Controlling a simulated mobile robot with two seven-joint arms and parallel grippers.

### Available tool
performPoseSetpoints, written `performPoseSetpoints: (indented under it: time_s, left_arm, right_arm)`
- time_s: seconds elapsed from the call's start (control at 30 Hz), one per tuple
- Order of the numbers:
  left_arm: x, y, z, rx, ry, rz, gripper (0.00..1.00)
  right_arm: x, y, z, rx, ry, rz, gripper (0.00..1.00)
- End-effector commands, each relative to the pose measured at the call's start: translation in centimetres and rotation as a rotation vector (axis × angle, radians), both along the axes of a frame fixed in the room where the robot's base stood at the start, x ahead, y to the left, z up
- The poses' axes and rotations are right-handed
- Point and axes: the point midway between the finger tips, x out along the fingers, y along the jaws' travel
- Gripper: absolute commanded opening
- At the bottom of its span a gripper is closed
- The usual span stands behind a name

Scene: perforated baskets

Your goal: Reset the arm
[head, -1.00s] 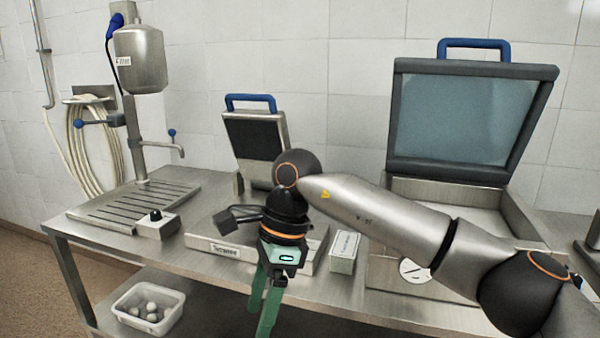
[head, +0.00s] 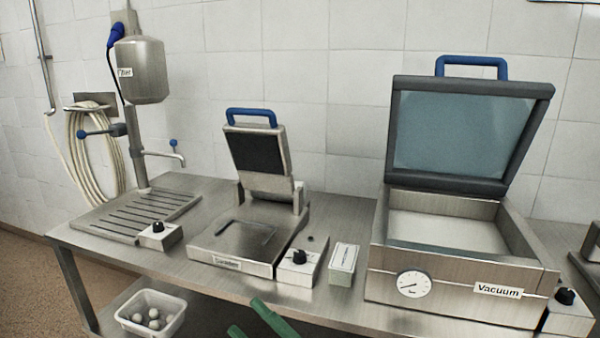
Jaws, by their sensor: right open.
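My right gripper (head: 258,322) shows only as two green fingers at the bottom edge of the head view, in front of the table. The fingers are spread apart with nothing between them. The rest of the right arm is out of the frame. My left gripper is not in view.
A steel table (head: 330,205) carries a dispenser (head: 143,70) over a slotted drain tray, an open small sealer (head: 230,245), a small box (head: 342,262) and an open vacuum machine (head: 460,285). A white perforated basket (head: 172,325) with several round items is below, at the left.

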Motion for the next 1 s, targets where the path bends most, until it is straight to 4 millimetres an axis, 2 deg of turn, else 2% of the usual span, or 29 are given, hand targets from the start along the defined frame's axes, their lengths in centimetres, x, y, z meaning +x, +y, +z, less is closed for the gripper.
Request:
performPoseSetpoints:
  time_s: [0.03, 0.13, 0.27, 0.37, 0.4, 0.5, 0.6, 0.7, 0.83, 1.0]
  left_arm:
    - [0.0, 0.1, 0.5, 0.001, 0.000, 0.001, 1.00]
    - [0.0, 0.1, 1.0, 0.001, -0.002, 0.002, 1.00]
    - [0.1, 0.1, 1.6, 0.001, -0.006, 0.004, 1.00]
    - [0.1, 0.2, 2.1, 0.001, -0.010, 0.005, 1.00]
    - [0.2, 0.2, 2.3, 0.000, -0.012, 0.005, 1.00]
    - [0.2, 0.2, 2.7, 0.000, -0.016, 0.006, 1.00]
    - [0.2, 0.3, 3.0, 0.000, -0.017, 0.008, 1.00]
    - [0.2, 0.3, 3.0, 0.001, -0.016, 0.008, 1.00]
    - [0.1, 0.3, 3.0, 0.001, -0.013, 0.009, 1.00]
    - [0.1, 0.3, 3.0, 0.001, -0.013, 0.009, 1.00]
  right_arm:
    - [0.3, -1.9, -2.1, 0.042, 0.139, -0.055, 0.72]
    - [0.6, -5.9, -6.9, 0.123, 0.407, -0.165, 0.72]
    - [-1.2, -11.3, -13.9, 0.221, 0.751, -0.308, 0.72]
    - [-4.4, -15.3, -19.4, 0.290, 1.010, -0.421, 0.72]
    - [-6.1, -16.8, -21.4, 0.317, 1.108, -0.465, 0.72]
    - [-10.4, -20.0, -25.5, 0.373, 1.320, -0.563, 0.72]
    - [-14.4, -22.2, -28.2, 0.414, 1.478, -0.640, 0.72]
    - [-17.2, -23.5, -29.7, 0.440, 1.580, -0.691, 0.72]
    - [-18.7, -24.2, -30.5, 0.453, 1.634, -0.720, 0.72]
    - [-18.7, -24.2, -30.5, 0.453, 1.634, -0.720, 0.72]
